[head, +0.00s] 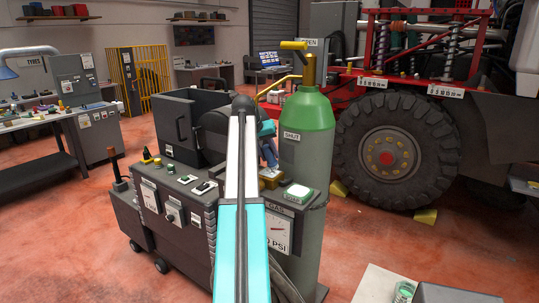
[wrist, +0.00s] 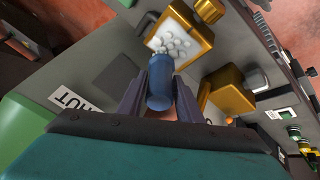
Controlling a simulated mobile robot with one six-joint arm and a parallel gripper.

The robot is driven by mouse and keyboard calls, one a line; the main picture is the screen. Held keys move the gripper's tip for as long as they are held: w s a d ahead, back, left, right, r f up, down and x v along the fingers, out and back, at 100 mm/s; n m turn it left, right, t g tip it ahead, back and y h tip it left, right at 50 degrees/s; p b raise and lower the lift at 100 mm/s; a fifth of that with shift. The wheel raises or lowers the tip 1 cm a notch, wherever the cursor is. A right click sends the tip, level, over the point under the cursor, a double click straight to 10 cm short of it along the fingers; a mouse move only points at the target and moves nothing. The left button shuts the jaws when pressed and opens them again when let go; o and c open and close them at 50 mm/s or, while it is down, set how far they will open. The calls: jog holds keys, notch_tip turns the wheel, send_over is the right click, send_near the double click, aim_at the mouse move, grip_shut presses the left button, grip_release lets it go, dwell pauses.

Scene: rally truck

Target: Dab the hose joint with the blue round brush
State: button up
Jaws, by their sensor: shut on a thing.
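My gripper (wrist: 159,80) is shut on a blue round brush (wrist: 160,92), seen between the two dark fingers in the wrist view. The brush's far end reaches the near edge of a gold-rimmed dish (wrist: 207,52) of white, bubbly stuff; I cannot tell if it touches. In the head view the brush (head: 269,154) shows small above the cart top, partly behind my arm. Brass-coloured blocks (wrist: 232,92) stand right of the brush in the wrist view. I cannot tell which brass part is the hose joint.
A tall green gas cylinder (head: 305,140) with a yellow valve stands right beside the cart. A truck wheel (head: 392,152) is behind at right.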

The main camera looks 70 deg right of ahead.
jog(key=shift+w+d, duration=0.2)
jog(key=shift+w, duration=0.45)
jog(key=shift+s, duration=0.15)
jog(key=shift+s+a, duration=0.25)
jog(key=shift+s, duration=0.45)
jog(key=shift+p, duration=0.3)
jog(key=shift+w+d, duration=0.25)
jog(key=shift+w, duration=0.5)
jog(key=shift+w, duration=0.1)
dwell(0.4)
